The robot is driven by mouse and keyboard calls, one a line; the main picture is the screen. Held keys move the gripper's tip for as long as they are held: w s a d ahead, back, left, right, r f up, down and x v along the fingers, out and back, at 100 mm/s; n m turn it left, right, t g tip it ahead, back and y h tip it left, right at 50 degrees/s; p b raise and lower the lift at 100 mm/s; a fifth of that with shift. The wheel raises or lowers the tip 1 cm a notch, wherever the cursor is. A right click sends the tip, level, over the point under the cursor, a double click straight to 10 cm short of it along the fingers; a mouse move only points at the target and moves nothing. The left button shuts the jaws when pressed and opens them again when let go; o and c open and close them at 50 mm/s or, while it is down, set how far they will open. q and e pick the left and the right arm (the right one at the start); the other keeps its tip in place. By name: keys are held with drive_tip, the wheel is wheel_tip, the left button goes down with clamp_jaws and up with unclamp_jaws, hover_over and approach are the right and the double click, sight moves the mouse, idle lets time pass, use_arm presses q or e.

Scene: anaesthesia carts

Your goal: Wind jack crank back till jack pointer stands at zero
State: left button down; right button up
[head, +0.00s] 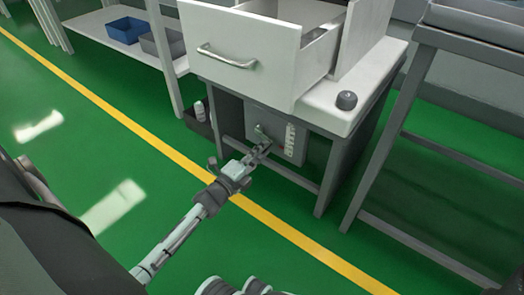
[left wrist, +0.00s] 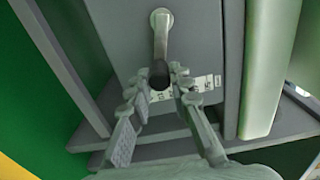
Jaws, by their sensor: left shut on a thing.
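The jack crank (head: 262,130) sits on the front of a grey box (head: 268,118) under the cart's worktop. In the left wrist view the crank arm (left wrist: 161,38) hangs down from its round hub to a dark knob (left wrist: 159,75). My left gripper (head: 264,148) reaches the crank; its fingers (left wrist: 160,88) are closed around the knob. A pale scale strip (head: 289,140) with marks runs upright beside the crank, and part of it shows behind the fingers (left wrist: 206,84). I cannot make out the jack pointer.
A white drawer (head: 245,55) stands pulled out above the crank. Grey frame legs (head: 327,170) stand to the right. A shelf at left holds a blue bin (head: 126,30). Green floor (head: 110,135) is clear in front.

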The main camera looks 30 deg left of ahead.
use_arm(q)
drive_tip(key=shift+w+a+f+m+b, duration=0.1)
drive_tip(key=shift+a+f+m+b, duration=0.35)
drive_tip(key=shift+m, duration=0.85)
drive_tip(key=shift+s+a+f+m+b, duration=0.1)
drive_tip(key=shift+a+f+m+b, duration=0.35)
drive_tip(key=shift+m, duration=0.85)
drive_tip(key=shift+w+a+f+m+b, duration=0.1)
drive_tip(key=shift+a+f+m+b, duration=0.15)
drive_tip(key=shift+f+m, duration=0.75)
drive_tip(key=shift+r+m, duration=0.3)
drive_tip(key=shift+m, duration=0.1)
drive_tip(key=c, duration=1.4)
unclamp_jaws()
drive_tip(key=shift+o, duration=0.2)
drive_tip(key=s, duration=1.2)
drive_tip(key=shift+a, duration=0.45)
